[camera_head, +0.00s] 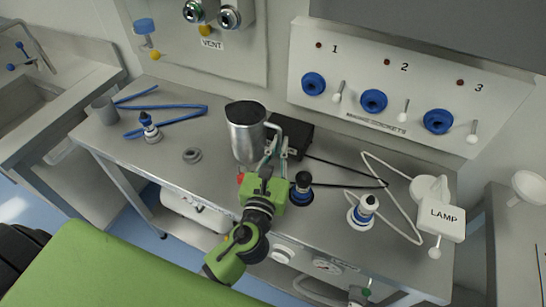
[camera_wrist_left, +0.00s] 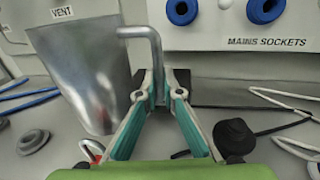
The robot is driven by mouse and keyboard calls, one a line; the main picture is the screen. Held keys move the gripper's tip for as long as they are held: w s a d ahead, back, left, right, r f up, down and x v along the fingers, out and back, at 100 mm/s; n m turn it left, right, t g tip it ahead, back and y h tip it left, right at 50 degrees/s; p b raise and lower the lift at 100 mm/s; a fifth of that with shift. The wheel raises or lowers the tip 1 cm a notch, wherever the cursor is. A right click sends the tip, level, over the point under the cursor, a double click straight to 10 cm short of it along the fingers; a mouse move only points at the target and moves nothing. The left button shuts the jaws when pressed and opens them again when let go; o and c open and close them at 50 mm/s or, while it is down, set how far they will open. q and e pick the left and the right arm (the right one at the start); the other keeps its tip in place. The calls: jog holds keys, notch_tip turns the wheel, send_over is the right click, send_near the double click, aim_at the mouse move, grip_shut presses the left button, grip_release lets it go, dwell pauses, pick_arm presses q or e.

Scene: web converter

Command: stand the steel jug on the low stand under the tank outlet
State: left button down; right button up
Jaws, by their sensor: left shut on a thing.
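The steel jug (camera_head: 246,138) is a grey metal vessel, wide at the mouth, above the middle of the workbench; it also shows in the left wrist view (camera_wrist_left: 85,70). Its bent handle is on the right side. My left gripper (camera_head: 275,150) is shut on the handle, and its fingers (camera_wrist_left: 160,85) meet around the handle's lower part in the left wrist view. The jug is roughly upright. I cannot tell whether its base touches the bench. I cannot make out the low stand or the tank outlet. My right gripper is not in view.
Behind the jug are a black box (camera_head: 291,136) and a mains socket panel (camera_head: 385,90). A dark-topped plug (camera_head: 301,190) stands close right of my gripper. A grey ring (camera_head: 192,155) and blue hose (camera_head: 170,107) lie left.

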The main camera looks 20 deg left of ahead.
pick_arm(q)
notch_tip(320, 180, down, 2)
jog(key=shift+w, duration=0.15)
notch_tip(320, 180, down, 2)
jog(key=shift+w+f+b, duration=0.1)
jog(key=shift+f+b, duration=0.15)
jog(key=shift+b, duration=0.45)
jog(key=shift+f, duration=0.25)
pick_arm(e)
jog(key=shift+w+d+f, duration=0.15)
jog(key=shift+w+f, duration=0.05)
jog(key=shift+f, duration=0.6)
pick_arm(q)
jog(key=shift+f, duration=0.1)
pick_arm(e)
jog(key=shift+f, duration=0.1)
pick_arm(q)
jog(key=c, duration=2.2)
grip_release()
jog(key=shift+f, duration=0.1)
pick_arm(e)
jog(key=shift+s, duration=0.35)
